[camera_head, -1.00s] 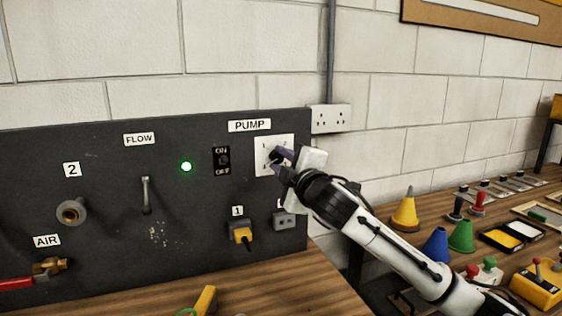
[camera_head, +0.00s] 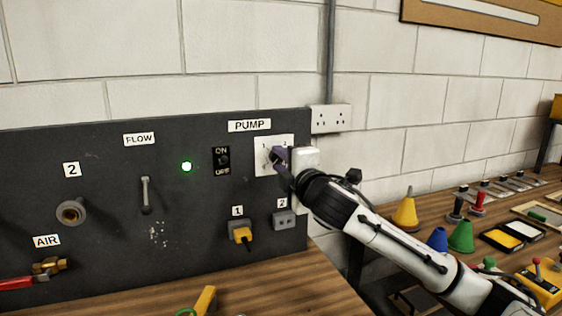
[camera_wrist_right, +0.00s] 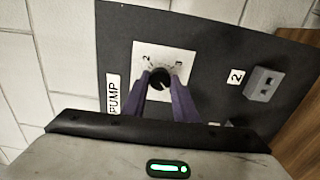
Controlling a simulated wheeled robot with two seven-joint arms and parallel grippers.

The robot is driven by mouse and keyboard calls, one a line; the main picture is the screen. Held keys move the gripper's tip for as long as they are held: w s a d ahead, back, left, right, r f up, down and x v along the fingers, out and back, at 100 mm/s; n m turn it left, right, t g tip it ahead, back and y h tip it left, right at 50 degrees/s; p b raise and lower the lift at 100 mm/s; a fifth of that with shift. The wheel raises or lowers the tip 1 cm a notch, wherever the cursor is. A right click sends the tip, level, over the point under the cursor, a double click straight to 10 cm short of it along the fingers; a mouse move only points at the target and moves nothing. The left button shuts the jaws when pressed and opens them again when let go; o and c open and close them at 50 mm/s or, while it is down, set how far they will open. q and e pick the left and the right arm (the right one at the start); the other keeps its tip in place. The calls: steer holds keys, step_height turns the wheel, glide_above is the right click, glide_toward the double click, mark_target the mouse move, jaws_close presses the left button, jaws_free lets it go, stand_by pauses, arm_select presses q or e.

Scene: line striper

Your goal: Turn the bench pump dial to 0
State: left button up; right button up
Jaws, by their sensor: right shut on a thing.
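The pump dial is a black round knob (camera_wrist_right: 160,78) on a white plate (camera_head: 262,143) under the PUMP label (camera_head: 249,126) on the dark panel. My right gripper (camera_head: 277,156) reaches it from the right, its purple fingers shut on the knob. In the right wrist view the two fingers (camera_wrist_right: 161,88) sit on either side of the knob. The numbers 2 and 3 show on the plate there; the rest of the scale is hidden by the fingers, and I cannot read the pointer. My left gripper is not in view.
Left of the dial are an ON/OFF switch (camera_head: 222,160), a lit green lamp (camera_head: 186,167) and the FLOW handle (camera_head: 146,195). Sockets 1 and 2 (camera_head: 284,220) are below. Cones and stamps stand on the bench at right.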

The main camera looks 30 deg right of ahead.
steer(key=shift+f, duration=0.1)
steer(key=o, duration=1.1)
steer(key=shift+c, duration=0.2)
steer(key=b+v, duration=0.2)
steer(key=v, duration=0.8)
steer(key=shift+s, duration=0.15)
